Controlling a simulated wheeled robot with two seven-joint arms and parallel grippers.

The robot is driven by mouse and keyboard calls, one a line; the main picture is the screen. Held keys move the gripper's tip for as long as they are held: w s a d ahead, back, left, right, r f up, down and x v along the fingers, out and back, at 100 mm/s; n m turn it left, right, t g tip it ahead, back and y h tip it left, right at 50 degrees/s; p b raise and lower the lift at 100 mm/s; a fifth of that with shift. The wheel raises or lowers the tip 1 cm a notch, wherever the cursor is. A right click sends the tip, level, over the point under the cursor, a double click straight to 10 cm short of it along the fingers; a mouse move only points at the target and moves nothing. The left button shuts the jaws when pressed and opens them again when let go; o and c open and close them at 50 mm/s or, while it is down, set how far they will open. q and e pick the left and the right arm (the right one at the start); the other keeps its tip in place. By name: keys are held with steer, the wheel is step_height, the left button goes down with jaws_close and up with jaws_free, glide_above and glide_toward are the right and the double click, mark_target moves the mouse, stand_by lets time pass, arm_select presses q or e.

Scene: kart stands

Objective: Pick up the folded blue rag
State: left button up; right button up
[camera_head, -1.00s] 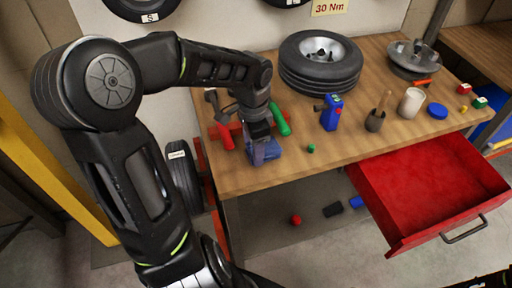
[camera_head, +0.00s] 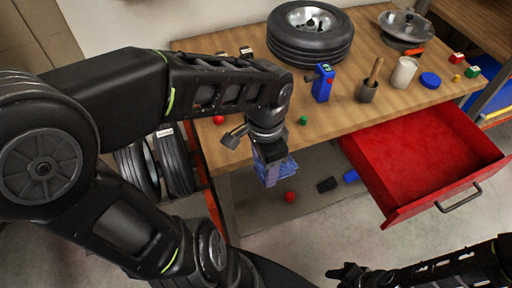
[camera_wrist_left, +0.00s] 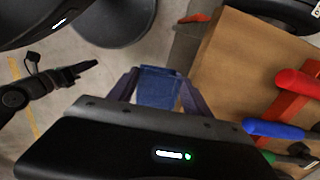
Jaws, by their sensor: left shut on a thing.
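My left gripper (camera_head: 271,172) is shut on the folded blue rag (camera_head: 290,166) and holds it in the air off the front edge of the workbench, left of the open drawer. In the left wrist view the rag (camera_wrist_left: 158,88) is pinched between the two fingers, beside the bench edge. My right gripper (camera_head: 346,273) is low at the bottom of the head view, away from the rag. It is too small and dark to tell whether it is open.
A red drawer (camera_head: 420,150) stands open at the front. Tyres (camera_head: 172,160) stand at left.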

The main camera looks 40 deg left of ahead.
arm_select(q)
steer(key=shift+s+d, duration=0.55)
steer(key=shift+d, duration=0.25)
steer(key=shift+s+d, duration=0.55)
steer(key=shift+d, duration=0.2)
